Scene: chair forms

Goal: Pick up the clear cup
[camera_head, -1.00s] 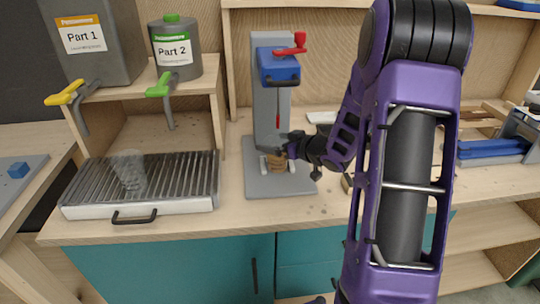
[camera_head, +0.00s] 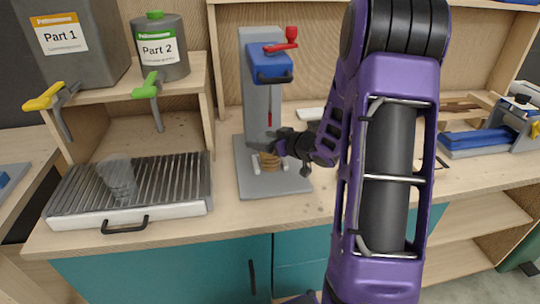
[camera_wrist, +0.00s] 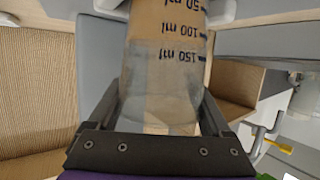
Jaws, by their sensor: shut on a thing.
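My gripper (camera_head: 274,147) is at the stand of the blue-headed press, below the press head. In the wrist view its two dark fingers (camera_wrist: 160,104) are shut on the sides of a clear cup (camera_wrist: 165,60) marked 50, 100 and 150 ml. The cup has tan content or backing up to about the 150 ml mark and a clear part nearer my palm. In the head view this cup (camera_head: 268,161) shows as a small brown banded shape, partly hidden by the fingers. A second clear cup (camera_head: 118,178) stands on the slatted tray at left.
The press (camera_head: 260,90) has a red handle and a grey base plate (camera_head: 285,184). The slatted tray (camera_head: 140,213) sits below the Part 1 (camera_head: 70,62) and Part 2 (camera_head: 160,70) dispensers. Blue-topped equipment (camera_head: 470,140) stands at right. Bare counter lies in front of the plate.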

